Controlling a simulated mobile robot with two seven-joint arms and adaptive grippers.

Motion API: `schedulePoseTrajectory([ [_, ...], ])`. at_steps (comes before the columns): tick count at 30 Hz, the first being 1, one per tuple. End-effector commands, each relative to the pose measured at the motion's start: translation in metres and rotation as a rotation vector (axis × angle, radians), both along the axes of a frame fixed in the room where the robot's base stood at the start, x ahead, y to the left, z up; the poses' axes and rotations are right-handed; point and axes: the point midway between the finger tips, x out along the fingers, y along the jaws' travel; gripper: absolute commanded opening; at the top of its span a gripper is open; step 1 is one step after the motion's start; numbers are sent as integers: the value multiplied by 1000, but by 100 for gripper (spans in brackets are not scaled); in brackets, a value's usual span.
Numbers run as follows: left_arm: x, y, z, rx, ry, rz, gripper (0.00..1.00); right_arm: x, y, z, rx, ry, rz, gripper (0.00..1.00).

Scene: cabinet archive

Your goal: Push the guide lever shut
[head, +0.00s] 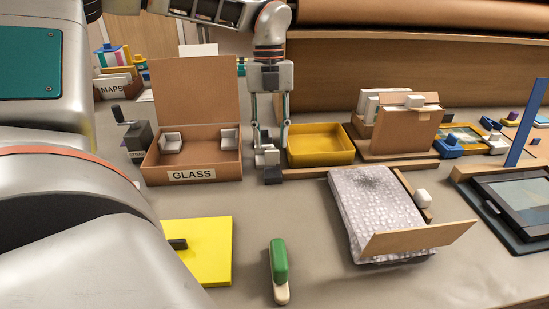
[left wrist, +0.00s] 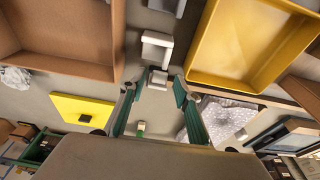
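My left gripper (head: 269,133) points down between the GLASS box and the yellow tray, its two fingers spread apart. Below the fingertips is a small pale grey block piece (head: 267,156), with a dark block (head: 272,176) just in front at the end of a wooden rail (head: 350,169). This piece may be the guide lever; I cannot tell for sure. In the left wrist view the pale piece (left wrist: 157,78) lies between the open fingers (left wrist: 154,88), with gaps on both sides. Contact cannot be told. My right gripper is not in view.
The open GLASS box (head: 193,175) stands close on the left, the yellow tray (head: 320,158) close on the right. A bubble-wrapped panel (head: 372,208), a green-handled tool (head: 279,265) and a yellow board (head: 210,250) lie in front. Bare table lies between them.

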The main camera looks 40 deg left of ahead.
Motion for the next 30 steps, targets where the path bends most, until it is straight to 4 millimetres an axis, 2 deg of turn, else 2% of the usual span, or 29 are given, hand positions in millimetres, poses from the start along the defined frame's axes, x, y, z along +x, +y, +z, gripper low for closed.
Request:
schedulePoseTrajectory([
  [3, -2, -1, -12, 1, 2, 1, 32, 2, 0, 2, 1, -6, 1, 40],
  [8, -1, -1, -11, 2, 0, 1, 32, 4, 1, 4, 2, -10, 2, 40],
  [22, -2, -3, -18, 1, 2, 1, 32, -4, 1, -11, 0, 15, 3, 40],
  [29, -2, -3, -17, 1, 1, 1, 32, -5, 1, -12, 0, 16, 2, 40],
  [30, -2, -3, -17, 1, 1, 1, 27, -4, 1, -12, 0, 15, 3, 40],
])
